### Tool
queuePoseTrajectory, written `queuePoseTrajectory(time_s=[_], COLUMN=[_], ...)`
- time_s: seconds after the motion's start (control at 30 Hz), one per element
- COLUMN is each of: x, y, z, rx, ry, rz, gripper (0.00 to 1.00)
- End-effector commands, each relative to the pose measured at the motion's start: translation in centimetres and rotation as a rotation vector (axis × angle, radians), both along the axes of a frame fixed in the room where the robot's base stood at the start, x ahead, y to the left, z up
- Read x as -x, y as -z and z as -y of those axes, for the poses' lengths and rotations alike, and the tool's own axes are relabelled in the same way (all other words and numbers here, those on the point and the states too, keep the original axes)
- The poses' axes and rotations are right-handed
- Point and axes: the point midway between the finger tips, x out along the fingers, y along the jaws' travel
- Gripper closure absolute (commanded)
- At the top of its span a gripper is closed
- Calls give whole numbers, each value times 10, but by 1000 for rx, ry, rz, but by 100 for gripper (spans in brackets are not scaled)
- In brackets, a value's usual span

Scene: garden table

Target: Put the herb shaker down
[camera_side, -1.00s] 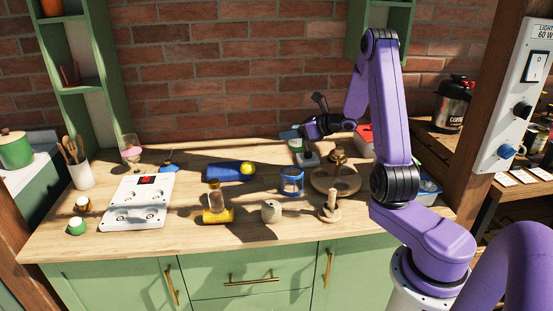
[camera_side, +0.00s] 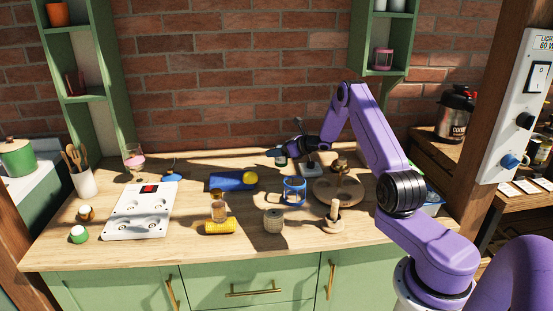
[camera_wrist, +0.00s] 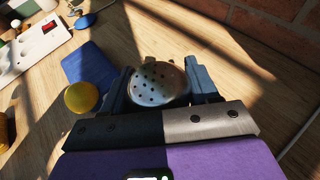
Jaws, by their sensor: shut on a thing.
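My gripper (camera_wrist: 160,88) is shut on the herb shaker. The shaker's rounded metal top with small holes (camera_wrist: 158,82) shows between the two dark fingers in the wrist view. In the side view the shaker (camera_side: 281,161) is small and partly covered by my gripper (camera_side: 279,154). It is over the back part of the wooden table (camera_side: 150,250), right of the blue block and yellow ball. I cannot tell whether its base, hidden in the wrist view, touches the table.
A blue block (camera_side: 226,181) and yellow ball (camera_side: 250,178) lie to the left. A blue-rimmed glass (camera_side: 294,191) stands in front. A small stand (camera_side: 311,170) and a round wooden tray (camera_side: 325,193) are to the right. Sunlit bare wood lies beyond the shaker in the wrist view.

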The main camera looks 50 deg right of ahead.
Motion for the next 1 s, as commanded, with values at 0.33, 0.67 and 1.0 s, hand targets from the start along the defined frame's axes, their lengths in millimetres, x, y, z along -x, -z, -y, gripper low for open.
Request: queuePoseTrajectory(time_s=[0.33,0.67,1.0], x=[-5,-5,-5], y=[34,37,40], z=[3,3,2], rx=[-1,0,0], ry=[0,0,0], rz=[1,2,0], gripper=[74,74,15])
